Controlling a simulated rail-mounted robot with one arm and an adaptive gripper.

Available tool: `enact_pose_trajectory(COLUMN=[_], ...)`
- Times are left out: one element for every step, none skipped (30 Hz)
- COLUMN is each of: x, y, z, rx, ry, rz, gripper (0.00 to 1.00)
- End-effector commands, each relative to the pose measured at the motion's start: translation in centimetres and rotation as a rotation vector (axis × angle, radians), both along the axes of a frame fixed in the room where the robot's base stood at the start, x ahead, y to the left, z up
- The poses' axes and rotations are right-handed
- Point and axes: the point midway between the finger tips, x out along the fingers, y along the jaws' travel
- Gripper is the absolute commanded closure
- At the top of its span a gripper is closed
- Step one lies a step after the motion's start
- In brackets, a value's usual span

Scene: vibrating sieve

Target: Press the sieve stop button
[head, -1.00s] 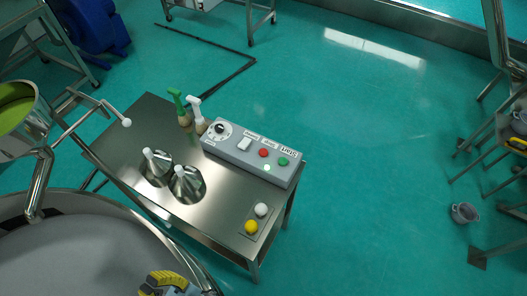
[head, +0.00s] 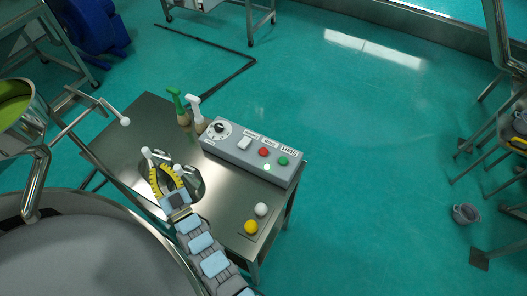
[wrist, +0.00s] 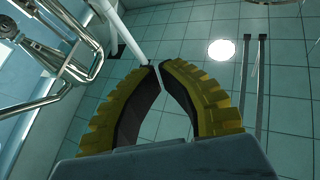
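The grey control box (head: 240,158) stands on the far right part of the steel table (head: 135,110). The box is not clear in the wrist view.
A white knob (head: 261,209) and a yellow knob (head: 251,227) are at the near right corner. A large round vessel (head: 90,250) fills the lower left.

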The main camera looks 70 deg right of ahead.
Motion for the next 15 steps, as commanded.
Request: enact_pose_trajectory(x=[0.5,0.9,1.2,1.5,1.8,2.0,2.2,2.4,2.5,2.6,2.6,2.7,2.8,2.8,2.7], y=[-2.1,-3.1,-4.5,-5.5,-6.5,-7.8,-8.8,-9.7,-10.9,-11.8,-12.7,-13.9,-14.7,-15.5,-16.6], z=[-0.7,-1.2,-1.9,-2.3,-2.8,-3.3,-3.9,-4.3,-5.0,-5.5,-5.9,-6.4,-6.8,-7.3,-7.8], rx=[0.026,0.044,0.069,0.088,0.107,0.13,0.15,0.169,0.196,0.215,0.235,0.259,0.278,0.298,0.323], ry=[0.033,0.058,0.09,0.112,0.136,0.162,0.186,0.206,0.237,0.256,0.279,0.304,0.325,0.346,0.373], rz=[-0.02,-0.028,-0.038,-0.045,-0.051,-0.06,-0.064,-0.069,-0.073,-0.076,-0.079,-0.083,-0.084,-0.085,-0.085], gripper=[1.0,1.0,1.0,1.0,1.0,1.0,1.0,1.0,1.0,1.0,1.0,1.0,1.0,1.0,1.0])
